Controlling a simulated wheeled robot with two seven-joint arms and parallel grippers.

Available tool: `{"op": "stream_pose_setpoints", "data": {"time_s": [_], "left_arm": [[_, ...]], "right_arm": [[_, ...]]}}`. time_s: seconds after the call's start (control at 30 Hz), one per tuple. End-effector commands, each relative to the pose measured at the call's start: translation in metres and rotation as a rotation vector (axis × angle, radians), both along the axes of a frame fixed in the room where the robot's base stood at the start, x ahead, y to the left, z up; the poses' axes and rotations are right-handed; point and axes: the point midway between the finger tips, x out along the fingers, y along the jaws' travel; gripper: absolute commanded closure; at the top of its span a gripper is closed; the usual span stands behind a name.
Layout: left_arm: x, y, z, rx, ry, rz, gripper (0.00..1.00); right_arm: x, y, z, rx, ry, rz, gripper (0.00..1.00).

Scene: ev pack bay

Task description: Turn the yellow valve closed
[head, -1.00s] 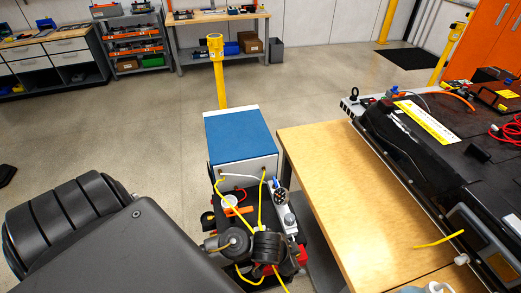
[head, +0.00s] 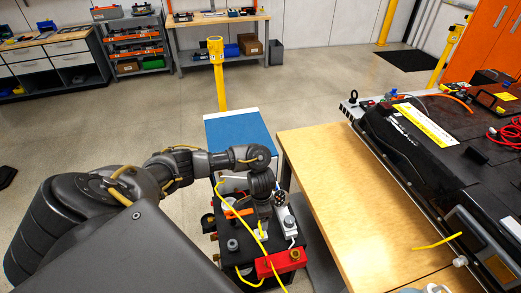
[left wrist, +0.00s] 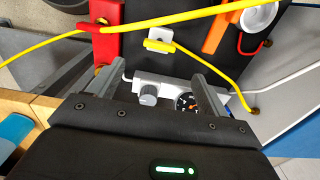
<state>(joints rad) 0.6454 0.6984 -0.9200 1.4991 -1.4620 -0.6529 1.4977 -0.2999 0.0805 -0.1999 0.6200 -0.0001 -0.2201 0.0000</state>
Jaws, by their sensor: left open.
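The yellow valve (left wrist: 158,45) is a small yellow handle on a pale base, on the black top of the cart. It also shows small in the head view (head: 262,231). My left gripper (left wrist: 153,75) is open and empty, with its two fingers spread on either side of a white unit and the valve just beyond the fingertips. No touch shows. In the head view my left arm reaches over the cart, with the hand above its back part. My right gripper is not in view.
Near the valve are a red block (left wrist: 109,28), an orange handle (left wrist: 216,28), a grey knob (left wrist: 148,94) and a gauge (left wrist: 186,102). A yellow cable (left wrist: 190,17) crosses close by. A wooden bench (head: 335,190) with a battery pack (head: 425,160) stands to the right.

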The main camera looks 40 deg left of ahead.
Motion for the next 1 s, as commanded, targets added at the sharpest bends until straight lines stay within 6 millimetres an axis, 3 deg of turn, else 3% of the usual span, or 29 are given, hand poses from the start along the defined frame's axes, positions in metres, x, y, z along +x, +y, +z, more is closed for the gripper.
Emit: {"op": "stream_pose_setpoints", "data": {"time_s": [0.47, 0.7, 1.0], "left_arm": [[-0.001, -0.001, -0.086, -0.002, 0.002, 0.002, 0.22], [-0.001, 0.0, -0.103, -0.001, 0.001, 0.0, 0.22], [0.0, -0.001, -0.105, -0.001, -0.002, -0.001, 0.22]], "right_arm": [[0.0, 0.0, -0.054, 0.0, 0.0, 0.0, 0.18], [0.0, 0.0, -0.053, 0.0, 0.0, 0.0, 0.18], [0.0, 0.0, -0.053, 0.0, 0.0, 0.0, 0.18]]}}
